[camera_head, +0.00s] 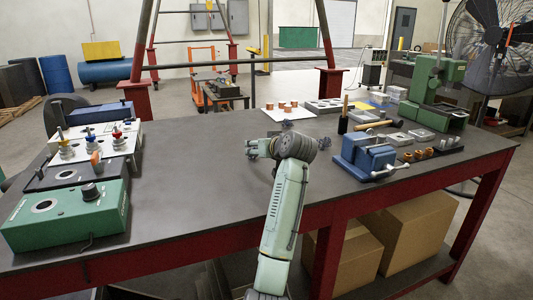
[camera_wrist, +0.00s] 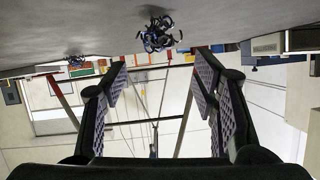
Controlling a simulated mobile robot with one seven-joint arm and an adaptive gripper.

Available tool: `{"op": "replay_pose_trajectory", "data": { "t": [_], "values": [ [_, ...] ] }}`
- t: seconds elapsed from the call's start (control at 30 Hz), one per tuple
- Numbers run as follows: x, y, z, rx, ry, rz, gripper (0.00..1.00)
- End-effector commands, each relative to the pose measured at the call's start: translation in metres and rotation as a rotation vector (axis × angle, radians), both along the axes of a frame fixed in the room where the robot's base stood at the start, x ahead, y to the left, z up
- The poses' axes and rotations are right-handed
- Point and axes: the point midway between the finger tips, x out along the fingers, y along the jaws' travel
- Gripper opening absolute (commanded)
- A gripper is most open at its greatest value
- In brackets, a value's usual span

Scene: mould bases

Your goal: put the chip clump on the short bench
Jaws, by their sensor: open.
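A dark, curly chip clump (camera_wrist: 160,35) with bluish glints lies on the grey surface in the wrist view, which appears upside down. It is beyond my open fingertips and apart from them. In the head view my gripper (camera_head: 252,149) is low over the middle of the long dark workbench (camera_head: 205,190), partly hidden by my wrist. My gripper (camera_wrist: 160,90) is open and empty. I cannot tell for certain which surface is the short bench.
A low loaded stand (camera_head: 225,90) is behind. The bench's middle left is clear. Cardboard boxes (camera_head: 405,235) sit below.

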Motion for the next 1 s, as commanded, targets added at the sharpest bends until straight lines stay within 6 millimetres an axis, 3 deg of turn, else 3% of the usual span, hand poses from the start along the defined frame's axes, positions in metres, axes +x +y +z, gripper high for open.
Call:
{"op": "replay_pose_trajectory", "data": {
  "t": [0.1, 0.3, 0.7, 0.77, 0.87, 0.97, 1.0],
  "values": [
    [-0.022, -0.010, 0.007, -0.001, -0.004, -0.003, 0.54],
    [-0.045, -0.018, 0.019, -0.001, -0.001, 0.000, 0.54],
    [-0.052, -0.014, 0.026, -0.004, -0.013, 0.003, 0.54],
    [-0.051, 0.003, 0.033, -0.010, -0.048, 0.009, 0.54],
    [-0.055, 0.058, 0.059, -0.022, -0.176, 0.027, 0.54],
    [-0.078, 0.137, 0.100, -0.011, -0.371, 0.070, 0.54],
    [-0.095, 0.171, 0.119, 0.004, -0.456, 0.096, 0.54]
  ]
}}
